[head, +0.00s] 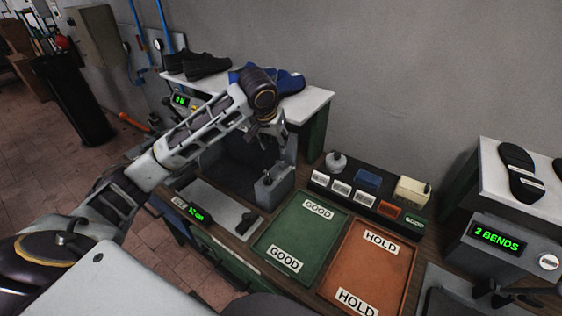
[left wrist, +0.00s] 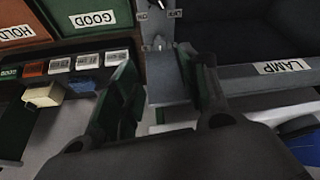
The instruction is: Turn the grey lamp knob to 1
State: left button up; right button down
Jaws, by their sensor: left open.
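My left gripper (head: 268,136) reaches down over the back of the dark booth, open and empty. In the left wrist view its two dark green fingers (left wrist: 158,85) stand apart. The labels are too small to read surely. In the head view a grey box with a small fitting on top (head: 270,188) stands below the gripper. My right gripper is not clearly visible.
A green GOOD tray (head: 296,243) and an orange HOLD tray (head: 372,262) lie to the right. A dark rack (head: 345,197) with several label blocks stands behind them. Shoes (head: 197,64) sit on the white shelf at the back. A 2 BENDS machine (head: 497,240) stands at right.

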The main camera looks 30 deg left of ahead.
aim_at(282, 163)
pick_arm(q)
jog(key=shift+p+x, duration=0.95)
jog(key=shift+x, duration=6)
jog(key=shift+s, duration=0.1)
grip_shut()
jog(key=shift+d+n, duration=0.1)
jog(key=shift+n, duration=0.2)
jog(key=n, duration=0.2)
jog(key=n+y, duration=0.1)
jog(key=n, duration=0.1)
jog(key=shift+d+g+y, duration=0.15)
jog(key=shift+g+y, duration=0.15)
jog(key=shift+n+g+y, duration=0.6)
jog(key=shift+n+y, duration=0.1)
jog(key=shift+n, duration=1.5)
